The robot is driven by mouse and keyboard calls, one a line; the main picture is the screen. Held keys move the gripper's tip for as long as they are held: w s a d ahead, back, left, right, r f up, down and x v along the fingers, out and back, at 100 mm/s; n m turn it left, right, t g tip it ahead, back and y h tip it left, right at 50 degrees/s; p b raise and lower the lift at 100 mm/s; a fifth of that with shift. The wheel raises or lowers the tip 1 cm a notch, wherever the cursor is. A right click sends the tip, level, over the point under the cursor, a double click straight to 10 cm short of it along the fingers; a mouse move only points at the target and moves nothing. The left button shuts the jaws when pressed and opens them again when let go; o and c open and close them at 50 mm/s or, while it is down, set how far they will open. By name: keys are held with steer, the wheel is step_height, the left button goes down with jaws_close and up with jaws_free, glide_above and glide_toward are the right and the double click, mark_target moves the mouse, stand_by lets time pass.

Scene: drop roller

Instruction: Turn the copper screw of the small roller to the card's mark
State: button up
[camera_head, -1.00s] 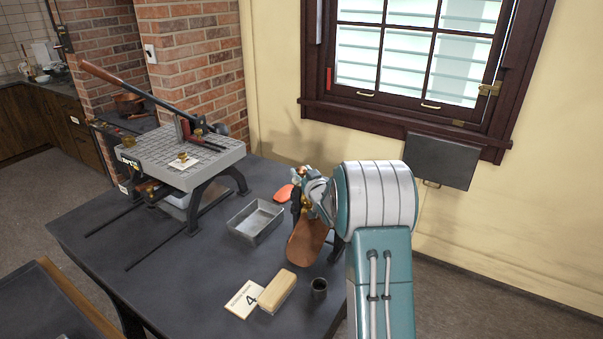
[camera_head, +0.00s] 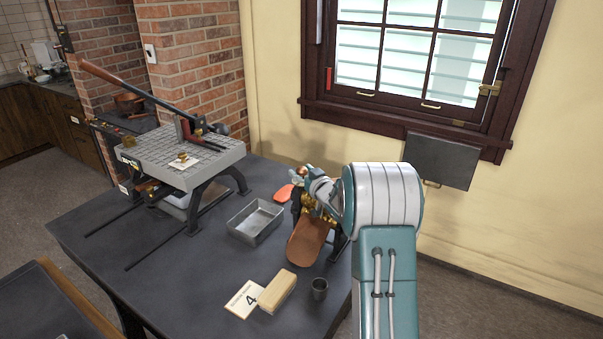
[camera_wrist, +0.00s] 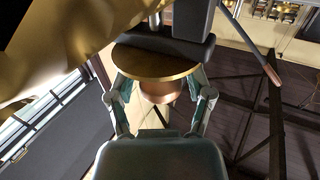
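The small roller (camera_head: 307,240) stands on the dark table, with brass parts and a curved copper-brown chute at its front. The card (camera_head: 244,300) lies flat by the front edge and reads 4; its smaller print is too small to read. My gripper (camera_head: 308,196) is at the top of the roller. In the wrist view, my gripper's two fingers (camera_wrist: 161,82) stand apart on either side of a copper knob (camera_wrist: 160,92), apparently the screw, below a round brass disc (camera_wrist: 155,63). Gaps show beside the knob, and I see no contact. Any mark on the screw is not visible.
A grey metal tray (camera_head: 256,222) sits left of the roller. A wooden block (camera_head: 277,291) lies against the card, and a dark cup (camera_head: 319,289) stands to its right. A gridded press with a long lever (camera_head: 182,158) stands at the back left. The table's front left is clear.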

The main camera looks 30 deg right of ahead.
steer(key=shift+s, duration=0.15)
steer(key=s, duration=1.1)
steer(key=shift+s+d, duration=0.35)
steer(key=shift+o, duration=0.2)
